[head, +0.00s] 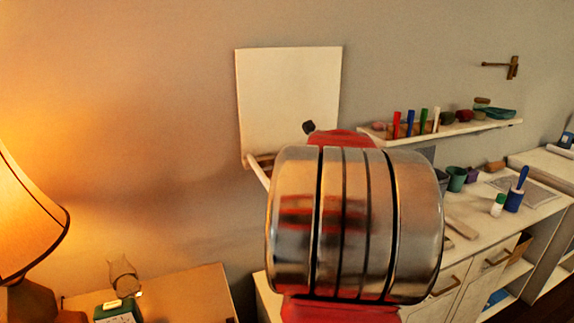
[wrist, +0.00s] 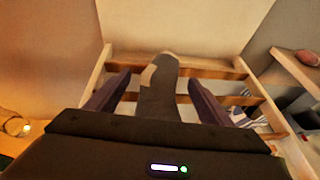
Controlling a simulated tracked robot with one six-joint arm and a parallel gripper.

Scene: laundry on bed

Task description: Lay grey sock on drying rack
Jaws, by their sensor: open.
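The grey sock (wrist: 157,98) shows in the wrist view as a long dark grey strip with a paler patch near its far end. It lies across the wooden bars of the drying rack (wrist: 92,76), its far end at the far bar. My gripper (wrist: 160,78) is open, with one dark finger on each side of the sock and gaps between. The sock's near end is hidden behind the gripper body. In the head view my arm covers the sock and gripper; only a corner of the rack (head: 257,172) shows below a pale wall panel.
A shelf (head: 450,129) with coloured pens and small items is right of the rack. Below it, a white cabinet top (head: 535,196) holds cups and a blue bottle (head: 515,196). A lit lamp (head: 28,225) and bedside table (head: 185,297) stand left.

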